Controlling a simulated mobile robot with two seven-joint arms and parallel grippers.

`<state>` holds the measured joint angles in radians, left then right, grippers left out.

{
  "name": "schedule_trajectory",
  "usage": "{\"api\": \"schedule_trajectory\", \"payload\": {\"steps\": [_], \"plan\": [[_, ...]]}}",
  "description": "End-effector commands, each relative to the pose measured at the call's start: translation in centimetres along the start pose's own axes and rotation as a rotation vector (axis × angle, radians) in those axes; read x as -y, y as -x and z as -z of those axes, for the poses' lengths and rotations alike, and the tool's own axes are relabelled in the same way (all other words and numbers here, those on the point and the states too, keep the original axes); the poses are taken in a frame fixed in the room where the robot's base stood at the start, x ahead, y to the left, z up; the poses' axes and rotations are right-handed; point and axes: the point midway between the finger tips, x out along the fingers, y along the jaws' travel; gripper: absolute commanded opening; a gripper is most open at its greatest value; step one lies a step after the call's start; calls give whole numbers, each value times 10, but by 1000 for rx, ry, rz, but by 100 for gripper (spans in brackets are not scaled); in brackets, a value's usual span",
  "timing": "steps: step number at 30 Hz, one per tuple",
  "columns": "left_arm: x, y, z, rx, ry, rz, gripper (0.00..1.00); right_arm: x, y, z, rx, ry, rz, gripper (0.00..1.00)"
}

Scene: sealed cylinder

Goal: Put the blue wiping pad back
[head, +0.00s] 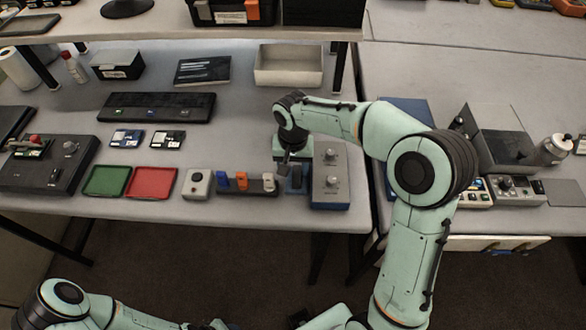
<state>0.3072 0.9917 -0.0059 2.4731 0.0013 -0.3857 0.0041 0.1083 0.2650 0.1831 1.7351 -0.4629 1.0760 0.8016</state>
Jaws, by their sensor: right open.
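My right gripper (293,174) points down at the front of the table, between a dark rack (247,190) and a grey box with knobs (331,186). It is open. A small dark-blue block (296,186), which looks like the blue wiping pad, is at its fingertips, partly hidden by the gripper. I cannot tell whether the fingers touch it. The rack holds a blue piece (223,180), an orange piece (241,180) and a white piece (268,181). Only links of my left arm show at the bottom left; its gripper is out of view.
A black bar-shaped device (157,107) and an open cream bin (289,66) stand behind. The table's front edge is close.

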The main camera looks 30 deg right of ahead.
Motion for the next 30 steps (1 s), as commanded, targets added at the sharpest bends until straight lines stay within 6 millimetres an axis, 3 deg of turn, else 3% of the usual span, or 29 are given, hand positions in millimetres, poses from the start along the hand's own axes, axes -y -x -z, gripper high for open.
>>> {"api": "schedule_trajectory", "payload": {"steps": [6,13,18,30], "plan": [[-4,8,4,-6,-2,-2,43,1,52,1,-5,1,4,54],[-8,15,8,-12,-4,-4,43,1,91,1,-3,0,3,54],[-9,17,10,-13,-5,-5,43,0,103,0,-1,0,1,54],[-9,17,9,-13,-5,-5,43,0,104,0,0,0,1,54]]}}
